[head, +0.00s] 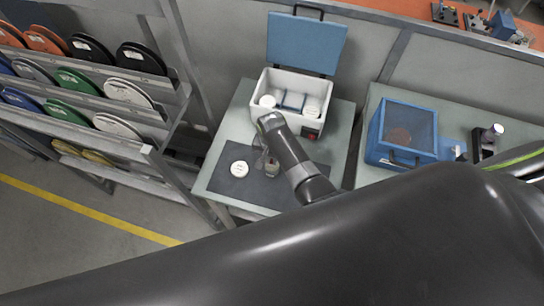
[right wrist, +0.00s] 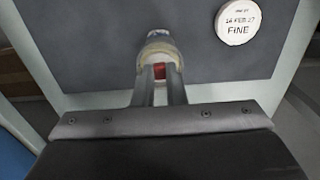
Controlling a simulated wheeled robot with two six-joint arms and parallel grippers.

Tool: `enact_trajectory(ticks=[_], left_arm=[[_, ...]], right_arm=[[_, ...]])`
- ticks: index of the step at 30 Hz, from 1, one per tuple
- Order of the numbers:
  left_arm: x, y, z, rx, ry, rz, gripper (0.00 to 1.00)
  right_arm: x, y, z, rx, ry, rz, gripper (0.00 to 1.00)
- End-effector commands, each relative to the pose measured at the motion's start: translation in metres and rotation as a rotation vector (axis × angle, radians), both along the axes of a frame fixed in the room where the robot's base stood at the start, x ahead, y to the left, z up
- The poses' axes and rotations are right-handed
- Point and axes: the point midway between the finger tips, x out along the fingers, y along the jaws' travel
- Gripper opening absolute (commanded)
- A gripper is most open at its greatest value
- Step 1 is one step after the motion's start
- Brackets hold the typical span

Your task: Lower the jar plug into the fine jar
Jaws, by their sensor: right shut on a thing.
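My right gripper (head: 264,162) is over the dark mat and points down. In the right wrist view its fingers (right wrist: 160,84) are shut on a small red-topped piece, which I take as the jar plug (right wrist: 160,71). Just beyond the fingertips is a round, cream-rimmed jar-like thing (right wrist: 157,48); it also shows beside the gripper in the head view (head: 271,169). Whether the plug touches or sits inside it is hidden by the fingers. A white disc marked FINE (right wrist: 239,22) lies apart on the mat, left of the gripper in the head view (head: 239,169). My left gripper is not seen.
A white box (head: 262,88) with its blue lid (head: 305,42) raised stands behind, with white round things inside. A blue case (head: 375,134) is on the right table. A rack of discs (head: 122,112) stands left.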

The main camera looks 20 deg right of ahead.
Motion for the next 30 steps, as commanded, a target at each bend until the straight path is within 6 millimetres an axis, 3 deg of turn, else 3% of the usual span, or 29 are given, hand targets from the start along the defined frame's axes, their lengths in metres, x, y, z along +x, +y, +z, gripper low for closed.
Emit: enact_trajectory(ticks=[14,15,20,21,22,30], left_arm=[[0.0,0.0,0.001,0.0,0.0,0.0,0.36],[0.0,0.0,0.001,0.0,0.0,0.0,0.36],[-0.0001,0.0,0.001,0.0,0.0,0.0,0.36],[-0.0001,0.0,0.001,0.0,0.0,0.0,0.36],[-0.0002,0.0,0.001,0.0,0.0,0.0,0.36],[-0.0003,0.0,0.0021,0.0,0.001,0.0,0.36]], right_arm=[[0.0001,-0.0002,-0.0028,0.0,0.0,0.0,0.0],[0.0001,-0.0002,-0.0028,0.0,0.0,0.0,0.15],[0.0,-0.0002,-0.0028,0.0,0.0,0.0,0.36],[0.0,-0.0002,-0.0028,0.0,0.0,0.0,0.36],[0.0,-0.0002,-0.0028,0.0,0.0,0.0,0.2],[0.0002,0.0,0.0003,0.0,-0.001,0.0,0.2]])
